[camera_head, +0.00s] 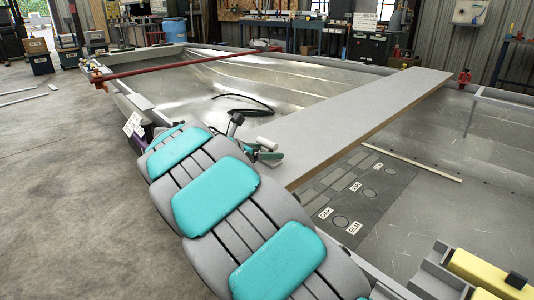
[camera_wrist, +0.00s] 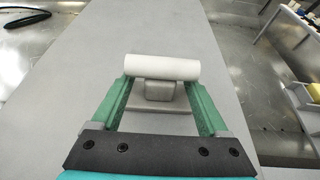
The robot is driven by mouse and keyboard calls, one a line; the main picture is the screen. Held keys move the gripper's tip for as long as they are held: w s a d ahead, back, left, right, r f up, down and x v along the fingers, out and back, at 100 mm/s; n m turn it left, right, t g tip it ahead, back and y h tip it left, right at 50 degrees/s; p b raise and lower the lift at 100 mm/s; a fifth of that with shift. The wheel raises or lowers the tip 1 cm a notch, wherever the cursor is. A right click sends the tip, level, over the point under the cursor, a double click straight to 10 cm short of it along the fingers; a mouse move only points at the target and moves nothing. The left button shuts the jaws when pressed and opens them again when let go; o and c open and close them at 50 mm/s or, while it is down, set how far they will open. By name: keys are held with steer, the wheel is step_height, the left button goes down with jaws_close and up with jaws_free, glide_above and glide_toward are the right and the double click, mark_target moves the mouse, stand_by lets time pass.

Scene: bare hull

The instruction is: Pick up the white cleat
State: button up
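The white cleat shows as a short white cylinder (camera_wrist: 162,67) lying crosswise over a grey block (camera_wrist: 158,90) in the wrist view. It also shows in the head view as a small white cylinder (camera_head: 265,143) at the left edge of the grey plank. My gripper (camera_wrist: 158,84) has its two green fingers spread wide, one on each side of the grey block, with the tips close to the cylinder's ends. I cannot tell whether they touch it. In the head view my gripper (camera_head: 268,155) is mostly hidden behind my arm.
The long grey plank (camera_head: 350,115) spans the metal hull (camera_head: 220,85). A black hose loop (camera_head: 240,104) lies in the hull to the left. A dark panel with labelled outlines (camera_head: 355,190) is right of the plank. A yellow object (camera_head: 485,270) is at the lower right.

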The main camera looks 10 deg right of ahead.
jaws_close()
stand_by(0.4)
